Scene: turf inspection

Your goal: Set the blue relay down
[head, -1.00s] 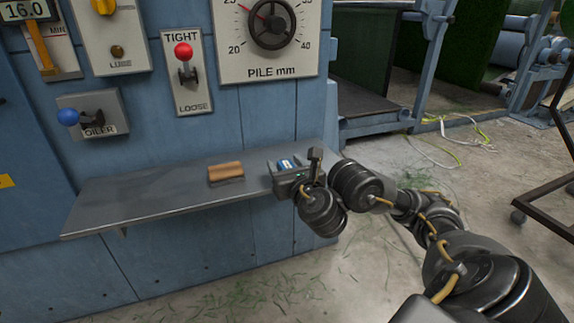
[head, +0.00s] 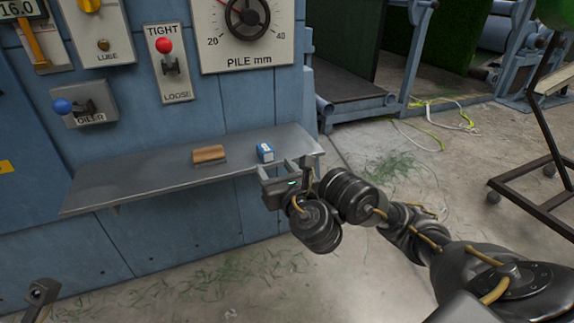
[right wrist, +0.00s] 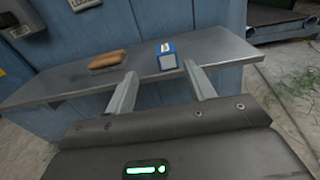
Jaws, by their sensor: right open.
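The blue relay (head: 265,152), a small blue block with a pale label face, stands on the grey metal shelf (head: 130,188) near its right end. It also shows in the right wrist view (right wrist: 167,57), upright on the shelf just beyond the fingertips. My right gripper (head: 284,168) is open and empty at the shelf's front edge, its fingers apart and pointing at the relay; they look clear of it. A dark part at the lower left of the head view looks like my left gripper (head: 40,293); its jaws cannot be made out.
A brown wooden-looking block (head: 209,154) lies on the shelf left of the relay. Above are a red-knobbed lever (head: 164,48), a blue-knobbed oiler lever (head: 63,106) and the pile dial (head: 246,20). A dark wheeled frame (head: 540,195) stands at right; cables lie on the floor.

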